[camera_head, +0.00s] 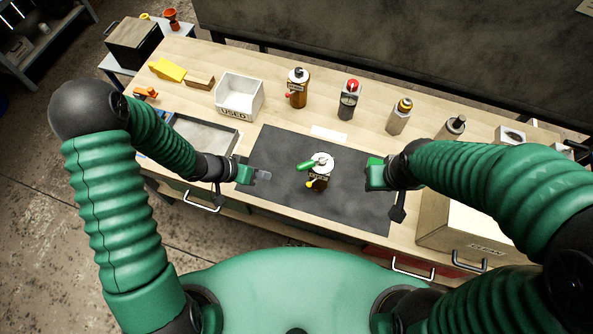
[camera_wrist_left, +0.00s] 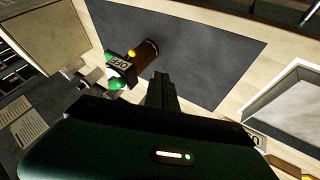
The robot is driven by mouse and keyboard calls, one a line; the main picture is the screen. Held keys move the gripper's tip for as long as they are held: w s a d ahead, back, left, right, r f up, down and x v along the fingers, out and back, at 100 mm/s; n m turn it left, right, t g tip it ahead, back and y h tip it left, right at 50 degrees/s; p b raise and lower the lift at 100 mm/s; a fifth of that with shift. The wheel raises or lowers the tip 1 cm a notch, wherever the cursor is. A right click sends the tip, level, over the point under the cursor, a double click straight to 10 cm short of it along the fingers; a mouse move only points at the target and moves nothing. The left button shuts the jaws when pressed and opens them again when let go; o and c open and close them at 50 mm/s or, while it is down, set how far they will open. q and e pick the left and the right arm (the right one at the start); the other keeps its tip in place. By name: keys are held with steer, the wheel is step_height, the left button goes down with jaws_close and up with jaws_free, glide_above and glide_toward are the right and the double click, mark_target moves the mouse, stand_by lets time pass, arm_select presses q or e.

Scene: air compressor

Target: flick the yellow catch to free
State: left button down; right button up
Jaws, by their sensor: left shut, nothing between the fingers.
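A small device (camera_head: 323,172) with a green handle (camera_head: 306,165) stands on the dark mat (camera_head: 275,150). The yellow catch (camera_head: 309,184) sticks out low on its near left side. In the left wrist view the device (camera_wrist_left: 148,50) shows a dark label plate reading OFF, and the yellow catch (camera_wrist_left: 132,54) is beside the plate. My left gripper (camera_head: 264,176) is shut and empty, left of the device and apart from it; its fingers (camera_wrist_left: 161,88) point toward it in the wrist view. My right gripper (camera_head: 371,172) is right of the device; its fingers are hard to make out.
A white bin (camera_head: 239,97) marked USED stands behind the mat. Several bottle-like devices, including an amber one (camera_head: 297,90) and a red-topped one (camera_head: 348,100), line the back. A grey tray (camera_head: 205,133) is at the left. The mat around the device is clear.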

mark_target(313, 181)
arm_select(q)
steer(key=shift+s+d, duration=0.25)
steer(key=shift+f, duration=0.1)
steer(key=w+d+f, duration=0.1)
steer(key=d+f, duration=0.6)
steer(key=d, duration=0.3)
steer(key=shift+w, duration=0.15)
steer(key=shift+a, duration=0.15)
